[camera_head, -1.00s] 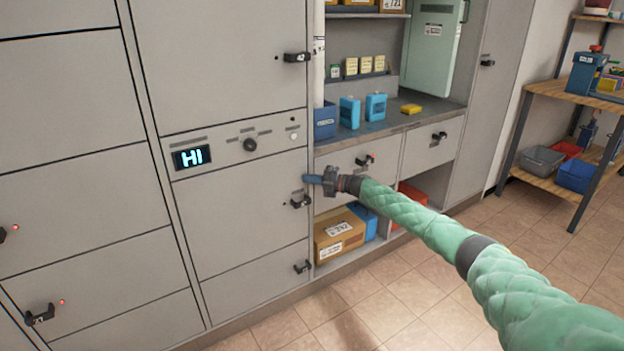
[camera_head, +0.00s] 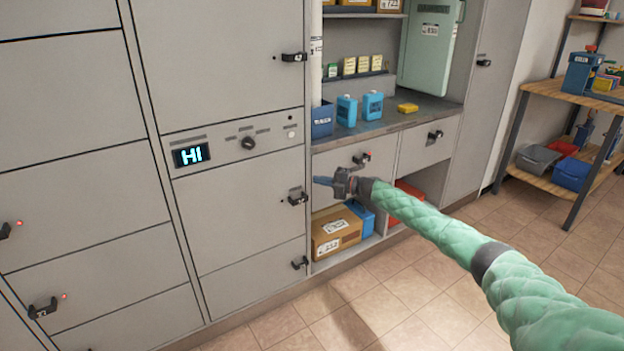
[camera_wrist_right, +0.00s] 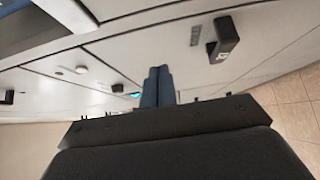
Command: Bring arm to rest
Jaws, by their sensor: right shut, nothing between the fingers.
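My right arm, in a green quilted sleeve, reaches in from the lower right of the head view. Its gripper (camera_head: 322,181) is shut and empty, with blue fingers pointing left. It appears in front of the lockers, close to a dark locker handle (camera_head: 298,197). In the right wrist view the two blue fingers (camera_wrist_right: 158,88) lie side by side with nothing between them. A black handle (camera_wrist_right: 223,38) on a grey door shows beyond them, to the right. My left gripper is not in view.
Grey lockers (camera_head: 80,130) with a lit display (camera_head: 191,155) fill the left. A counter (camera_head: 400,118) holds blue containers (camera_head: 347,110). A cardboard box (camera_head: 336,232) sits in an open cubby below. A wooden shelf rack (camera_head: 570,95) stands at right. The tiled floor (camera_head: 400,300) is clear.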

